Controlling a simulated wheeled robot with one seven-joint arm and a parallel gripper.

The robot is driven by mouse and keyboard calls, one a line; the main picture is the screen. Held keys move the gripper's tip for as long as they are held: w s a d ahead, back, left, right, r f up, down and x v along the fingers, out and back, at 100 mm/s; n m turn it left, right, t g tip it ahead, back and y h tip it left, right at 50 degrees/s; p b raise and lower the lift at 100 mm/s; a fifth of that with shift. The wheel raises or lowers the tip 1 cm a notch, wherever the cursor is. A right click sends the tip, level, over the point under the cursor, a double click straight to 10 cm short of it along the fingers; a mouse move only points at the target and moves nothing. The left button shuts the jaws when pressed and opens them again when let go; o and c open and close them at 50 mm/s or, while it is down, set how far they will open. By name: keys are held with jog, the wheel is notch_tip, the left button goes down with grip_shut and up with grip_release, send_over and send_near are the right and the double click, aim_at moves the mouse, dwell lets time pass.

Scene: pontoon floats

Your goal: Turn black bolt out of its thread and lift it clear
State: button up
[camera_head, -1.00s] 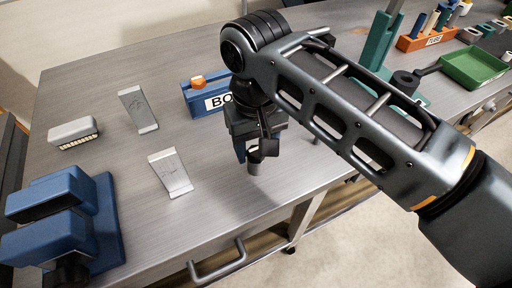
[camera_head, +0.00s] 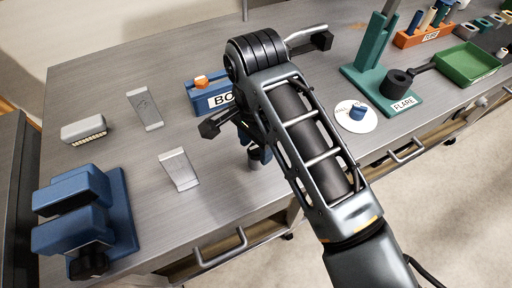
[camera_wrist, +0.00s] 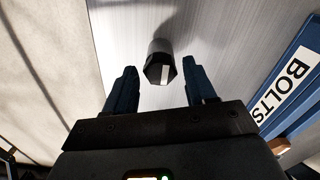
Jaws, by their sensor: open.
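The black bolt's hexagonal head (camera_wrist: 160,70), with a white mark on it, sits on a short grey cylinder (camera_wrist: 160,46) on the metal bench. In the wrist view it shows between the two blue fingertips of my gripper (camera_wrist: 161,82), with a gap on each side. My gripper is open and empty. I cannot tell how far the fingertips are from the head in depth. In the head view my gripper (camera_head: 257,152) points down over the grey cylinder (camera_head: 255,164), and my wrist hides the bolt head.
A blue BOLTS box (camera_head: 212,97) stands just behind. Two metal plates (camera_head: 180,170) and a blue vise (camera_head: 85,215) are at left. A white disc (camera_head: 355,117), a green FLARE stand (camera_head: 383,88) and a green tray (camera_head: 468,63) are at right. The bench front edge is close.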

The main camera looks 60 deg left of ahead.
jog(key=m, duration=0.5)
jog(key=shift+s, duration=0.15)
jog(key=m, duration=0.4)
jog(key=shift+c, duration=0.4)
jog(key=c, duration=0.8)
jog(key=n, duration=1)
jog(key=shift+n, duration=0.9)
